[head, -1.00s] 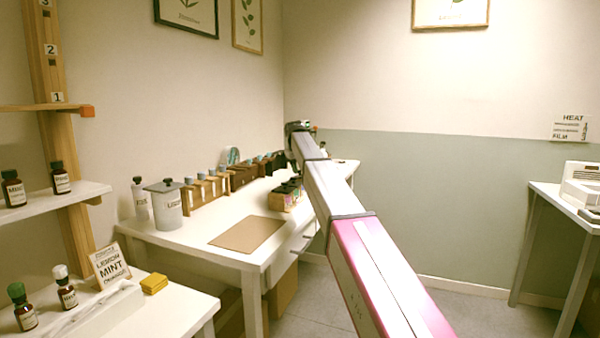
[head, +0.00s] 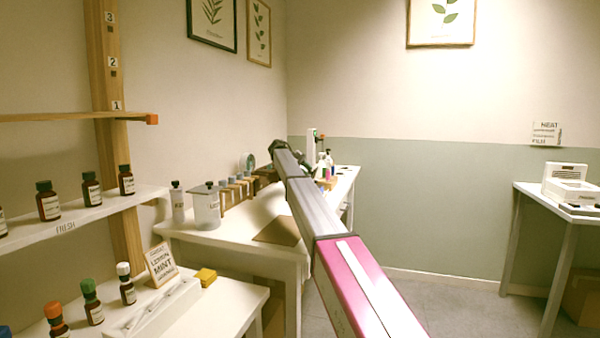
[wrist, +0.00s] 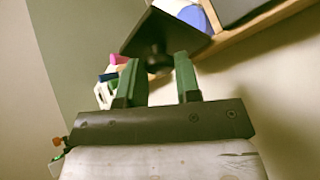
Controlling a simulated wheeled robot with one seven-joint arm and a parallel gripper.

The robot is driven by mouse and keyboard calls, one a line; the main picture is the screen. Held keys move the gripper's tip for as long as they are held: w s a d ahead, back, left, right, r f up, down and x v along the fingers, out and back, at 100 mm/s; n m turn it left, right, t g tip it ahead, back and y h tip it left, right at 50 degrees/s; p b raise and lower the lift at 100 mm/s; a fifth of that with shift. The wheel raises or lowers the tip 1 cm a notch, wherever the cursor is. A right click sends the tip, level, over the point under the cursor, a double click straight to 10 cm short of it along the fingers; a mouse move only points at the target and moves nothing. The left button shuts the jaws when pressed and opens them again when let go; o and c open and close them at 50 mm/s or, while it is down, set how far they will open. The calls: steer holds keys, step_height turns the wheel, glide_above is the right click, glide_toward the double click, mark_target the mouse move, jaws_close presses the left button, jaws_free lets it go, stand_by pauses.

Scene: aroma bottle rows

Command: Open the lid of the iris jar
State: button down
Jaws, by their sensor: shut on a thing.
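In the wrist view my gripper (wrist: 159,70) has its two green fingers on either side of a dark knob under a dark square lid (wrist: 165,35), and it is shut on that knob. A white and blue rounded thing shows just beyond the lid; I cannot tell whether the lid touches it. No iris label is readable. In the head view my arm reaches to the back of the white table (head: 235,245), and its dark end hides what it holds. Two pale jars with dark-knobbed lids, a narrow jar (head: 178,206) and a wide jar (head: 206,210), stand on the table's left.
Wooden blocks holding bottles (head: 236,192) run along the wall. A brown mat (head: 277,230) lies on the table, partly behind my arm. Several small bottles (head: 325,165) stand at the back right. A shelf (head: 90,220) with brown bottles is at left.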

steer(key=shift+w+a+f+h, duration=0.2)
steer(key=shift+a+h, duration=0.25)
steer(key=shift+h, duration=0.45)
steer(key=c, duration=0.8)
jaws_free()
steer(key=shift+a, duration=0.1)
steer(key=v, duration=1)
steer(key=shift+w+a, duration=0.2)
steer(key=shift+a, duration=0.15)
steer(key=shift+c, duration=0.3)
